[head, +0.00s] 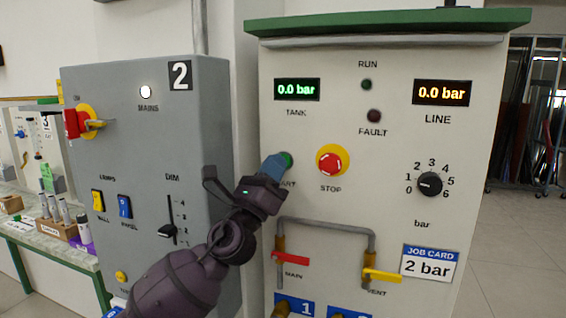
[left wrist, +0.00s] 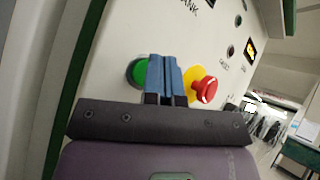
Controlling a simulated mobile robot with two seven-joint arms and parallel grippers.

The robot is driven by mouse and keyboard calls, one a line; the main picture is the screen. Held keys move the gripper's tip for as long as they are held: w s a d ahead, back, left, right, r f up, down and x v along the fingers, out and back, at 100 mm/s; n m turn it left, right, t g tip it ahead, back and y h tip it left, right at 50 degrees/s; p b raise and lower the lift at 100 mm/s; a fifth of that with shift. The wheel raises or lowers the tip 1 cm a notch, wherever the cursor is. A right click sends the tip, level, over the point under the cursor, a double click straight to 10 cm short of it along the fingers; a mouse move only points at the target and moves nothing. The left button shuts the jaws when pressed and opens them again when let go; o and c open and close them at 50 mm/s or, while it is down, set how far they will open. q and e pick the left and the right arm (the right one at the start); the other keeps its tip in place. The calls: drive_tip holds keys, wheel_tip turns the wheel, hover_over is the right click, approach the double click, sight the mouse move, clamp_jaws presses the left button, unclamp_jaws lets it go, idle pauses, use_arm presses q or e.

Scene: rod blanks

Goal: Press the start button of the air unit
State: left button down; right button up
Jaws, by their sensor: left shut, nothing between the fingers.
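The air unit (head: 400,140) is a pale cabinet with a green top. Its green start button (head: 287,158) is partly hidden behind my left gripper (head: 272,168) in the head view. In the left wrist view the green button (left wrist: 138,72) shows just left of the blue fingertips (left wrist: 165,75). The fingers are shut with nothing between them. They are at or very near the button; I cannot tell whether they touch it. The red stop button (head: 331,162) on its yellow disc is just to the right. Tank display (head: 297,89) and line display (head: 442,93) both read 0.0 bar.
The run lamp (head: 367,85) and fault lamp (head: 374,115) look dark. A pressure dial (head: 430,183), red main lever (head: 291,260) and yellow vent lever (head: 382,276) are on the panel. A grey electrical box (head: 150,90) with a lit mains lamp (head: 146,92) stands left.

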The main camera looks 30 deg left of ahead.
use_arm(q)
drive_tip(key=shift+w, duration=0.1)
use_arm(e)
drive_tip(key=shift+s+f, duration=0.1)
drive_tip(key=shift+s, duration=0.1)
use_arm(q)
drive_tip(key=shift+w+r+y, duration=0.1)
drive_tip(key=shift+w+y, duration=0.1)
drive_tip(key=shift+y, duration=0.1)
use_arm(e)
drive_tip(key=shift+w, duration=0.4)
drive_tip(key=shift+s, duration=0.25)
use_arm(q)
drive_tip(key=shift+r, duration=0.1)
use_arm(e)
drive_tip(key=shift+s+d+f, duration=0.1)
drive_tip(key=shift+s+f, duration=0.1)
drive_tip(key=shift+s, duration=0.15)
drive_tip(key=shift+w, duration=0.15)
use_arm(q)
drive_tip(key=shift+s+f, duration=0.15)
drive_tip(key=shift+f, duration=0.15)
drive_tip(key=shift+s+a, duration=0.15)
drive_tip(key=shift+s, duration=0.05)
use_arm(e)
drive_tip(key=shift+w+r, duration=0.35)
drive_tip(key=shift+w, duration=0.2)
drive_tip(key=shift+s, duration=0.1)
